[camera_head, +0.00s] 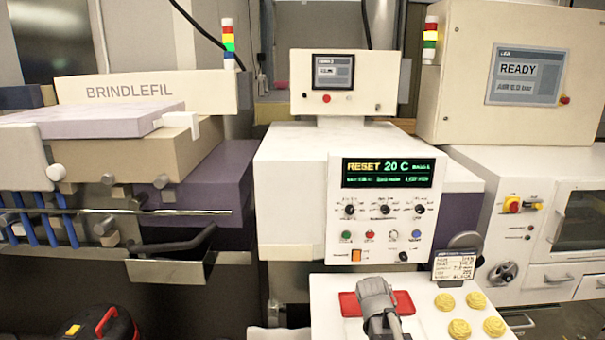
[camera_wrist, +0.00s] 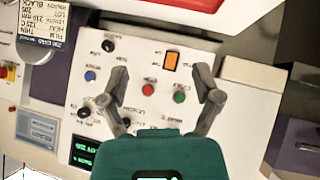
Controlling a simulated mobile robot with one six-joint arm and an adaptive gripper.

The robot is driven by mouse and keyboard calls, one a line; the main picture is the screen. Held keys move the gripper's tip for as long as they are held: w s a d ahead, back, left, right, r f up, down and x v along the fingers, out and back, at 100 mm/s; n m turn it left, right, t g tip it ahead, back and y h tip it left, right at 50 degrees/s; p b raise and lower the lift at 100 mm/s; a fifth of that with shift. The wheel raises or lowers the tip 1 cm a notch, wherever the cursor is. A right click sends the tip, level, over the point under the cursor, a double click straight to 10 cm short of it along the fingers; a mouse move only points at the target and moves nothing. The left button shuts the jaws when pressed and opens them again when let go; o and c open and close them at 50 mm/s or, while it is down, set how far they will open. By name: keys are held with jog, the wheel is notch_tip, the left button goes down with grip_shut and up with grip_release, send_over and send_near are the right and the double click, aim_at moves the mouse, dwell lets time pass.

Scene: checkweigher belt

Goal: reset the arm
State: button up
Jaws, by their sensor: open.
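My gripper (camera_wrist: 161,72) shows in the wrist view with its two grey fingers spread wide apart. Nothing is held between them. Its teal body fills the bottom middle of that view. Beyond the fingers is the white control panel (camera_wrist: 145,95), with an orange switch (camera_wrist: 171,60) and red and green buttons seen between the fingers. In the head view a grey part of my arm (camera_head: 378,300) is over the red tray (camera_head: 348,304), hiding much of it. The fingertips cannot be made out there.
Several yellow round pieces (camera_head: 459,328) sit on the white surface (camera_head: 325,290) right of the red tray. A small card (camera_head: 455,267) and a dark round disc (camera_head: 465,241) stand behind them. The panel display (camera_head: 388,173) reads "RESET 20 C". A purple block (camera_head: 205,185) is left.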

jog(key=s+a+f+g+y, duration=0.1)
jog(key=s+f+g, duration=0.3)
jog(key=s, duration=0.6)
jog(key=s+a+f+g+y+b, duration=0.1)
jog(key=s+g, duration=0.4)
jog(key=s, duration=0.5)
notch_tip(320, 180, down, 3)
jog(key=shift+a+r+m+y, duration=0.15)
jog(key=shift+a+m+y, duration=0.2)
jog(key=shift+a, duration=0.55)
